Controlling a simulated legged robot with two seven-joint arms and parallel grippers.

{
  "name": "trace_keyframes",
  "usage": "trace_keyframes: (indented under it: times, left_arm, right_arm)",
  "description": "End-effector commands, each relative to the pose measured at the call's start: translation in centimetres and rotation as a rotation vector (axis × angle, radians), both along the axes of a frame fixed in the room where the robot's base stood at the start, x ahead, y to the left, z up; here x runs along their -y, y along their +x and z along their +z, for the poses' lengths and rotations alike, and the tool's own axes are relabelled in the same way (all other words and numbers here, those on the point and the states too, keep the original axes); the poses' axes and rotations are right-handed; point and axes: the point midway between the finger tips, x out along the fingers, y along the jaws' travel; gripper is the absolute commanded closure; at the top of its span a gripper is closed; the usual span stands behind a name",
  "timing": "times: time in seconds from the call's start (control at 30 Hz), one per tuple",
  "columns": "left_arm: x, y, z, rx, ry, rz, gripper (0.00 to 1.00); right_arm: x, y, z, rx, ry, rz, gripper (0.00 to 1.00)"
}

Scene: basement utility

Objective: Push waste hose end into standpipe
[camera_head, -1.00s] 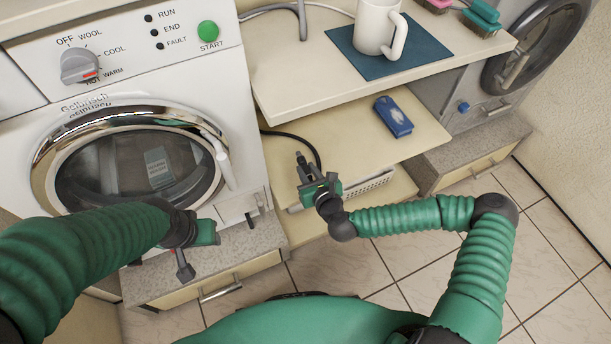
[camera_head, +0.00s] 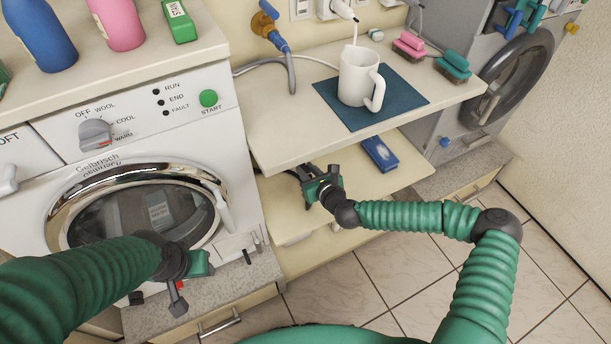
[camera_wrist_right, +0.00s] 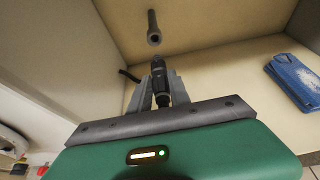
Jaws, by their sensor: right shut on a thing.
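My right gripper (camera_head: 312,178) is under the white worktop, over the left part of the shelf. In the right wrist view, its fingers (camera_wrist_right: 161,92) are shut on the dark waste hose end (camera_wrist_right: 159,78). The hose end points at the grey standpipe (camera_wrist_right: 153,36), whose round open mouth shows just beyond it. A gap shows between the two, so the hose end is outside the pipe. In the head view the standpipe is hidden by the worktop. My left gripper (camera_head: 182,283) hangs empty in front of the washer door; its finger opening is unclear.
The washing machine (camera_head: 150,130) stands left. The worktop (camera_head: 285,125) above my right gripper carries a white mug (camera_head: 357,78) on a blue mat (camera_head: 410,100). A blue packet (camera_head: 380,154) lies on the shelf (camera_head: 400,175), right of the gripper.

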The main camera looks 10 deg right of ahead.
Motion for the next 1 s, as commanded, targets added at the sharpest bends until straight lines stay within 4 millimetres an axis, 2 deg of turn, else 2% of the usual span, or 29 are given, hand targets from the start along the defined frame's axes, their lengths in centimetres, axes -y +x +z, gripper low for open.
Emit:
trace_keyframes:
  times: [0.37, 0.8, 1.0]
  left_arm:
    - [0.0, 0.0, 0.0, 0.0, 0.0, 0.0, 0.55]
    - [0.0, 0.0, -0.6, 0.0, 0.0, 0.0, 0.55]
    - [0.0, 0.0, -0.6, 0.0, 0.0, 0.0, 0.55]
  right_arm:
    - [0.0, 0.2, 0.1, 0.001, 0.0, 0.0, 1.0]
    - [-1.3, 4.2, 0.0, 0.001, 0.0, 0.0, 1.0]
    - [-1.5, 4.6, 0.1, 0.001, 0.002, 0.001, 1.0]
